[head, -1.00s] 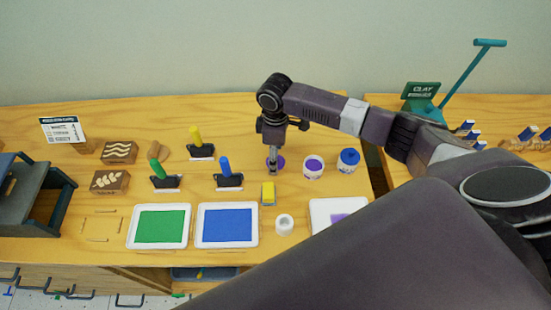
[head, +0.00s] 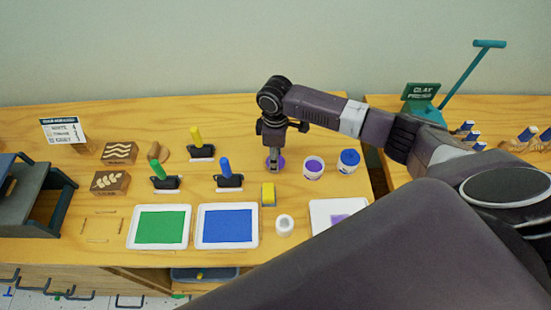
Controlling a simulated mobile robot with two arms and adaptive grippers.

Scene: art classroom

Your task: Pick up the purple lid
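The purple lid (head: 281,162) lies on the wooden table to the left of an open white jar of purple paint (head: 313,168). My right gripper (head: 273,166) points straight down directly over the lid and hides its middle; purple shows at its edges. The fingers look close together, but they are too small to tell whether they are shut on the lid. I cannot tell whether the fingertips touch it. My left gripper is not in view.
A jar with a blue lid (head: 348,161) stands right of the purple jar. A blue-handled roller (head: 228,175) stands to the left.

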